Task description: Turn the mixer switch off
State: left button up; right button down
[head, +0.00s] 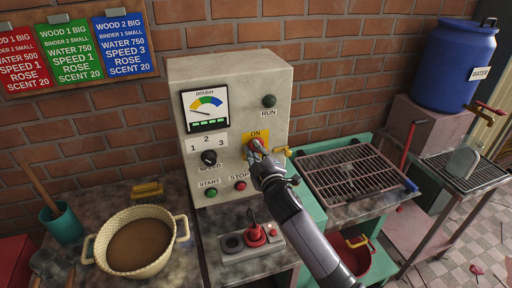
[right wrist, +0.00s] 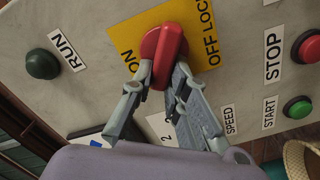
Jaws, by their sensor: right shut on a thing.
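The mixer control box (head: 278,85) stands against the brick wall in the head view. Its red rotary switch sits on a yellow plate (head: 263,133) marked ON; my gripper partly covers it there. In the right wrist view the red switch (right wrist: 164,52) shows on the yellow plate, between the words ON and OFF LOCK. Its raised handle runs roughly up and down in that picture. My right gripper (head: 256,149) is at the switch, its fingers (right wrist: 162,84) shut on the lower end of the red handle. My left gripper is not in view.
The box also has a dough gauge (head: 206,108), speed knob (head: 209,157), green start button (head: 211,192), red stop button (head: 240,185) and dark run button (head: 269,101). A red joystick (head: 254,234) is below. A bowl (head: 93,245) stands left, a grill rack (head: 350,172) right.

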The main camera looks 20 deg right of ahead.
jog(key=n, duration=0.4)
jog(key=shift+a+f+p, duration=0.1)
jog(key=shift+f+p, duration=0.2)
jog(key=shift+f+n, duration=0.25)
jog(key=shift+n, duration=1.25)
jog(key=c, duration=1.6)
grip_release()
jog(key=shift+a, duration=0.1)
jog(key=shift+o, duration=0.2)
jog(key=shift+s, duration=0.15)
jog(key=s, duration=1.1)
jog(key=shift+s+d, duration=0.25)
jog(key=shift+s, duration=0.1)
